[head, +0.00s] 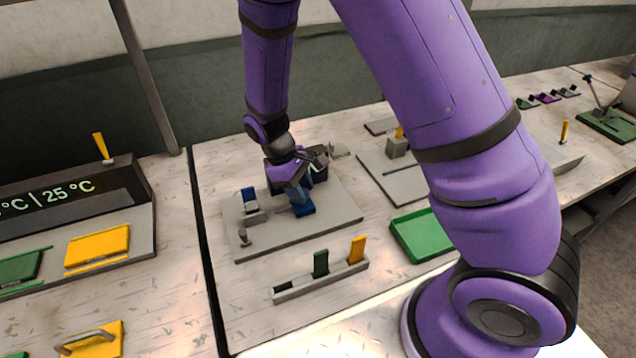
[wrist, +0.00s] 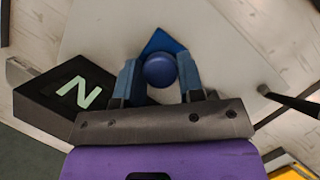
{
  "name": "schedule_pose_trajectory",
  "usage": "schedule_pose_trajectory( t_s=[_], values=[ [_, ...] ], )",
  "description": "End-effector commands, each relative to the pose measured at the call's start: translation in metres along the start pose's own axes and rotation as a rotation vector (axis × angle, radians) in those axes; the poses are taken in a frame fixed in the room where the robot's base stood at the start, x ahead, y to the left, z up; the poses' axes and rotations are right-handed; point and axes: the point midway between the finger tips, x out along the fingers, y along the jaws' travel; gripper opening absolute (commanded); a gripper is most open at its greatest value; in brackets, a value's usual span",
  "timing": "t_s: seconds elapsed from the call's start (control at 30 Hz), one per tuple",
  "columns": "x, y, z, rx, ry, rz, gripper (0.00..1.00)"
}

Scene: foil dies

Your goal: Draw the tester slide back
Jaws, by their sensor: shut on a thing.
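The tester slide is a blue piece with a round blue knob (wrist: 160,70), and its flat blue base (wrist: 158,42) shows beyond the knob in the wrist view. In the head view its blue end (head: 303,210) shows below my gripper (head: 299,190), on the tester's grey plate (head: 300,232). My gripper (wrist: 160,82) is shut on the knob, with one finger on each side. A dark tester block with a pale letter N (wrist: 78,92) lies left of the fingers in the wrist view. My gripper partly hides this block in the head view.
A small grey stand with a blue piece (head: 249,197) and a short grey post (head: 243,237) stand on the plate's left. In front is a grey rack (head: 322,281) with green and yellow pieces. A green tray (head: 422,236) lies to the right.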

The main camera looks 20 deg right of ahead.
Motion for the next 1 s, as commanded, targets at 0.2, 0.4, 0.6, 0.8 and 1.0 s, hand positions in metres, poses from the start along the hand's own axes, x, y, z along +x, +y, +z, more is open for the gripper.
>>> schedule_pose_trajectory(
  t_s=[0.2,0.4,0.6,0.8,1.0],
  values=[
    [-0.007,-0.018,-0.017,0.000,0.001,0.001,0.00],
    [-0.008,-0.019,-0.018,0.000,0.003,0.000,0.00],
    [-0.008,-0.019,-0.018,-0.001,0.004,0.000,0.59],
    [-0.007,-0.018,-0.017,0.000,0.002,0.000,0.59],
    [-0.018,-0.018,-0.017,0.000,0.005,0.001,0.59]
  ],
)
